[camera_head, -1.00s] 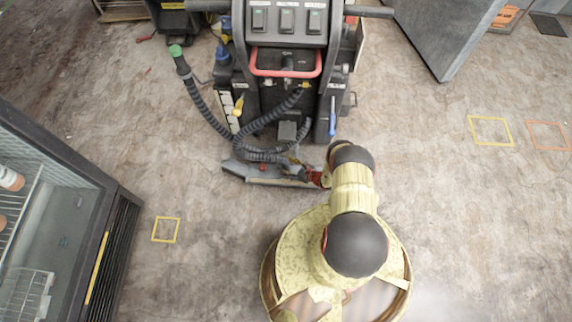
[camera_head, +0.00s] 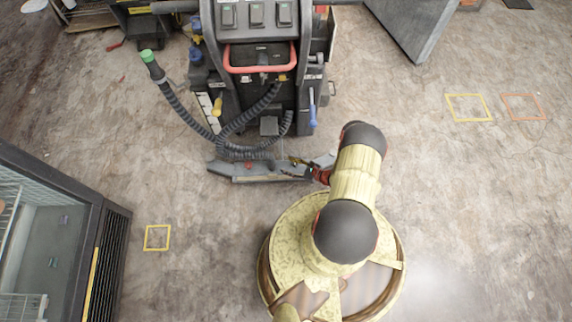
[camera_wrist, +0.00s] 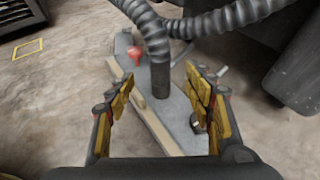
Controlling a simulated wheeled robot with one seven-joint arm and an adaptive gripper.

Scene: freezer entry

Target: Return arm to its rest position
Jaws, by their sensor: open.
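My gripper (camera_wrist: 163,100) is open in the wrist view, its two yellow-padded fingers apart with nothing held between them. Beyond the fingers lie the grey squeegee bar (camera_wrist: 186,134) and a black ribbed hose (camera_wrist: 158,50) of a floor-cleaning machine. In the head view my arm reaches up from my round base, and the gripper, partly hidden by the arm, is near the right part of the squeegee bar (camera_head: 240,172). I cannot tell whether it touches the bar.
The floor-cleaning machine (camera_head: 262,95) with a red handle stands just ahead. A glass-door freezer (camera_head: 50,240) is at the left. A grey panel (camera_head: 425,25) stands at the upper right. Yellow (camera_head: 157,237) and orange floor squares are marked. The floor at right is clear.

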